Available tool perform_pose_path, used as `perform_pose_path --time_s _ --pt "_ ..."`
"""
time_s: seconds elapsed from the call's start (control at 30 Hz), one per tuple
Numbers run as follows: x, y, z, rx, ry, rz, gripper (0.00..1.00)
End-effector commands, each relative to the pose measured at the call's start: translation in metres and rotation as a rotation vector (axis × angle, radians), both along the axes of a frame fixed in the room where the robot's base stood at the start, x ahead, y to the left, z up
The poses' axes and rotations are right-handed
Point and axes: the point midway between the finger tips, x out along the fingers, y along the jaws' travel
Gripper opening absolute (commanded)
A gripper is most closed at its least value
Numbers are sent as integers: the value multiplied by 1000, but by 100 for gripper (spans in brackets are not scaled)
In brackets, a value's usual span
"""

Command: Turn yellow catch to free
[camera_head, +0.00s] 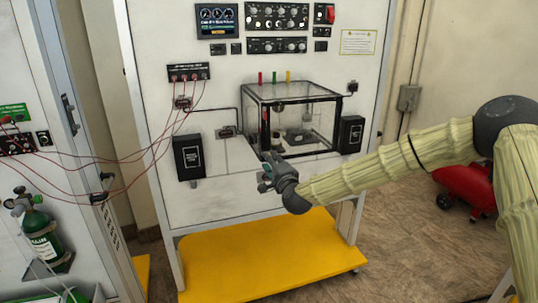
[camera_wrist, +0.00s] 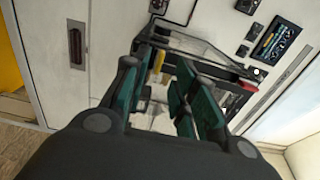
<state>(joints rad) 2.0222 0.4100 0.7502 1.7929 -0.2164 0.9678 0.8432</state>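A clear case (camera_head: 300,108) with a black frame is fixed to the white panel. In the wrist view a small yellow piece, which looks like the catch (camera_wrist: 158,63), shows by the frame, between and just beyond my fingers. I cannot tell its turn angle or whether a finger touches it. In the head view I cannot make it out near my gripper. My gripper (camera_head: 266,172) is at the case's lower left front corner. In the wrist view my gripper (camera_wrist: 160,98) has its teal-padded fingers apart, with nothing seen held between them.
Red, green and yellow upright pieces (camera_head: 275,77) stand above the case. Black boxes flank it on the left (camera_head: 188,156) and right (camera_head: 351,134). Red cables (camera_head: 150,155) hang at left. A yellow platform (camera_head: 265,258) lies below. A red tank (camera_head: 468,187) is behind my arm.

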Motion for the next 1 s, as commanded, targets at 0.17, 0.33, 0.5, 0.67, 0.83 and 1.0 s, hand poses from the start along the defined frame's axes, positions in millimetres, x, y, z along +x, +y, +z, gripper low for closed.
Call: perform_pose_path --time_s 0.17,0.33,0.5,0.67,0.83,1.0 --pt "22 6 1 0 0 -2 28" --pt "33 8 1 -1 0 -3 28" --pt "35 9 0 0 0 -3 28" --pt "35 9 0 0 0 -3 28" --pt "35 9 0 0 0 -3 0" --pt "35 9 0 0 0 -3 0"
